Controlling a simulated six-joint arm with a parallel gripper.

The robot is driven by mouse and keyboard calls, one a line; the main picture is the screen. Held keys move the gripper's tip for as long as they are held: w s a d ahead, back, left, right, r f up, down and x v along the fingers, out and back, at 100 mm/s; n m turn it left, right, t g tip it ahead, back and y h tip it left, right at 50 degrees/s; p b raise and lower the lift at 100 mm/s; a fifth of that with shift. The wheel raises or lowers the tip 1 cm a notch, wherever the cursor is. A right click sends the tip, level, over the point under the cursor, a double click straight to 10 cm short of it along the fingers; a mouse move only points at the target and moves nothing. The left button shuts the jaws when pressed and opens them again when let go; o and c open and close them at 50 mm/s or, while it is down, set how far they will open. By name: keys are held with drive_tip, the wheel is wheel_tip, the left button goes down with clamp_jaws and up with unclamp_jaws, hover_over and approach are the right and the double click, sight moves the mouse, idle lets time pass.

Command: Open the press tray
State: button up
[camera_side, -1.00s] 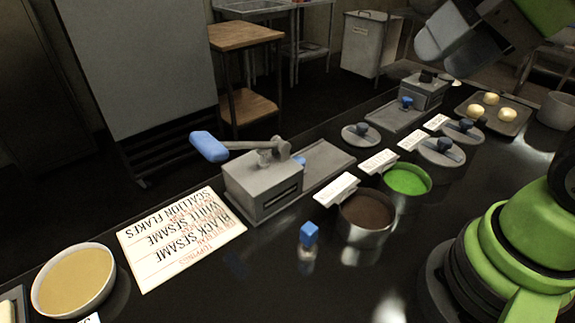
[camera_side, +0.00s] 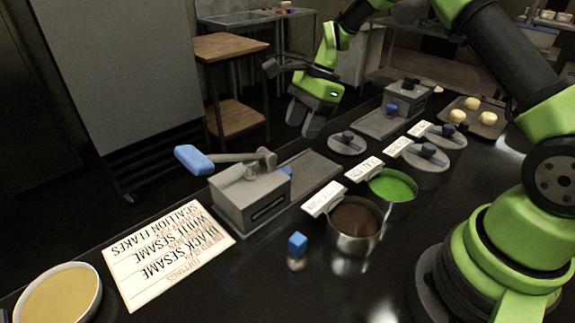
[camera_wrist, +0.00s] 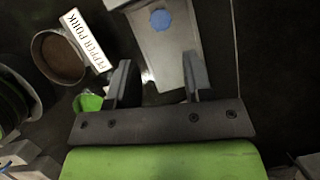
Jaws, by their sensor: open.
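The grey press (camera_side: 250,200) stands on the dark counter, with a blue-handled lever (camera_side: 195,160) on top reaching left. Its flat grey tray (camera_side: 316,170) lies along its right side, with a blue knob (camera_side: 286,171) close to the press body. My gripper (camera_side: 304,118) is above and behind the tray in the side view, pointing down. In the wrist view my gripper (camera_wrist: 158,84) is open and empty; the tray (camera_wrist: 163,48) and round blue knob (camera_wrist: 160,20) lie beyond the fingertips. The right finger overlaps the tray's edge in that picture.
A brown-filled pot (camera_side: 355,222), a green-filled pot (camera_side: 392,184) and label cards line the right of the tray. A second press (camera_side: 405,95) stands farther back. A blue-capped shaker (camera_side: 297,250) and a toppings sheet (camera_side: 165,250) are in front.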

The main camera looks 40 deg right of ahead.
sight(286, 170)
drive_tip(key=x, duration=1)
drive_tip(key=shift+f, duration=0.3)
